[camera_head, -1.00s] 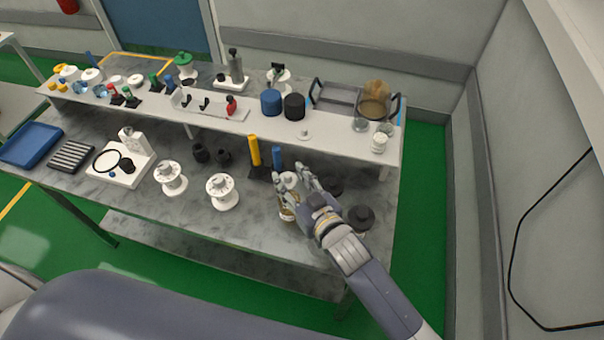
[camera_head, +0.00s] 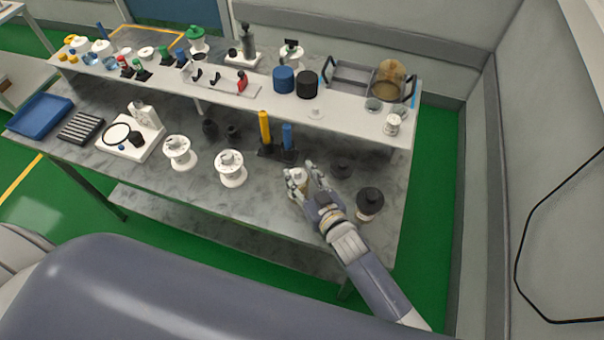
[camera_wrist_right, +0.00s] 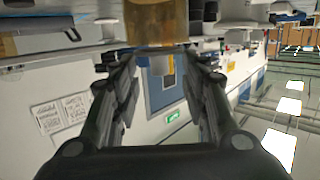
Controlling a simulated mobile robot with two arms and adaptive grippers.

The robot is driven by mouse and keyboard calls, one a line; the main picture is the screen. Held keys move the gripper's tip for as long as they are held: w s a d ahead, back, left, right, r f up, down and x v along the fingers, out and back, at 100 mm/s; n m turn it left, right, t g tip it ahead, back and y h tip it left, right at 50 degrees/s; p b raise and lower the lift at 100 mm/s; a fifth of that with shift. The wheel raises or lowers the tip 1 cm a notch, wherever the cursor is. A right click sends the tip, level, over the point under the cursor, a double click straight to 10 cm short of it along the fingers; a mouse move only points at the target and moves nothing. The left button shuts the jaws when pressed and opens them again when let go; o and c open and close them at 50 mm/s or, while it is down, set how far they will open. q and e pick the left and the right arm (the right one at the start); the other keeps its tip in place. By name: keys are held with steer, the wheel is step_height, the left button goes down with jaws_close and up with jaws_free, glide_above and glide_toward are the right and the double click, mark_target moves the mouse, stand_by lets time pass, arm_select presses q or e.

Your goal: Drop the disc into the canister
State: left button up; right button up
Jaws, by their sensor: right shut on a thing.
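My right gripper (camera_head: 307,175) is over the front right part of the marbled bench. It is shut on a small white-topped container (camera_head: 298,177), mostly covered by the fingers. In the right wrist view an amber cylinder (camera_wrist_right: 150,22) is at the tips of the right gripper (camera_wrist_right: 160,58), its far end cut off by the frame. A small white disc-like piece (camera_head: 315,112) lies on the raised shelf. An amber, see-through canister (camera_head: 390,76) stands at the shelf's right end. I cannot tell for sure which piece is the task's disc. My left gripper is not in view.
A black knobbed piece (camera_head: 369,203) and a dark round piece (camera_head: 341,168) are right of the gripper. Yellow and blue cylinders (camera_head: 265,130) stand behind it. Two white spools (camera_head: 230,168) are to the left. The raised shelf (camera_head: 345,118) overhangs the back of the bench.

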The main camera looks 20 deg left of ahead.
mark_target(302, 183)
steer(key=o, duration=0.9)
steer(key=shift+c, duration=0.2)
steer(key=shift+r, duration=0.35)
step_height(302, 183, up, 6)
steer(key=shift+r+p, duration=0.2)
steer(key=shift+p, duration=0.3)
